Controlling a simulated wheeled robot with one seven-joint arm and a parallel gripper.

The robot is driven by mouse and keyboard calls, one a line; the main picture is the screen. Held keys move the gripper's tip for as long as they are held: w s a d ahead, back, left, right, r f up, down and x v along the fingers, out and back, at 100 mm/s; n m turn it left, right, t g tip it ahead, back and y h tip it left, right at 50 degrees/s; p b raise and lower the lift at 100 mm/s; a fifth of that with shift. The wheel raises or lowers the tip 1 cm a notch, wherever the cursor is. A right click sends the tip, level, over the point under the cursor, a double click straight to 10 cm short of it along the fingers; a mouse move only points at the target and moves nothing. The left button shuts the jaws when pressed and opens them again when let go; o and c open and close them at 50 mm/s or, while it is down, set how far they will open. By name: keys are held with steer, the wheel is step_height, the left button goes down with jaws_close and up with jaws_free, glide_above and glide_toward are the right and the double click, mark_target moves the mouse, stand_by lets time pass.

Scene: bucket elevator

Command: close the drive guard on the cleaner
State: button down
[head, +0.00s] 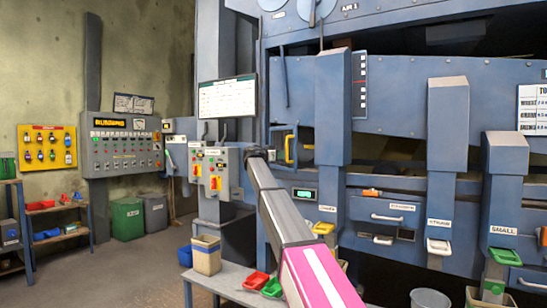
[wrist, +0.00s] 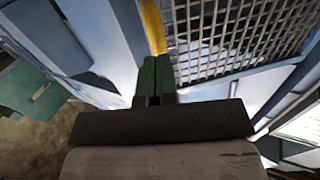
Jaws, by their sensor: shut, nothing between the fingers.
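The drive guard (wrist: 235,35) shows in the wrist view as a blue-grey frame with wire mesh, filling the upper right. A yellow bar (wrist: 152,25), which looks like its handle, runs along the frame's left edge. My gripper (wrist: 159,62) has its green fingers together and empty, with the tips at the lower end of the yellow bar; I cannot tell whether they touch. In the head view a yellow handle (head: 289,149) shows on the blue machine, just right of my arm's bend. My gripper is not visible there. How far the guard stands open is unclear.
A control box (head: 215,172) with red and yellow switches stands left of my arm. Blue chutes (head: 333,110) jut out on the right. A bench (head: 215,280) with small red and green bins lies below. Open floor (head: 130,270) is at the left.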

mark_target(295, 154)
steer(key=shift+w+d, duration=0.25)
steer(key=shift+d, duration=0.15)
steer(key=shift+n+t+y, duration=0.6)
steer(key=shift+n+t, duration=0.1)
steer(key=shift+t, duration=0.2)
steer(key=d, duration=0.3)
steer(key=w+d, duration=0.1)
steer(key=d, duration=0.1)
steer(key=shift+d, duration=0.2)
steer(key=s+d+x, duration=0.1)
steer(key=x, duration=1.1)
steer(key=shift+s+d, duration=0.25)
steer(key=shift+s, duration=0.1)
steer(key=shift+r, duration=0.1)
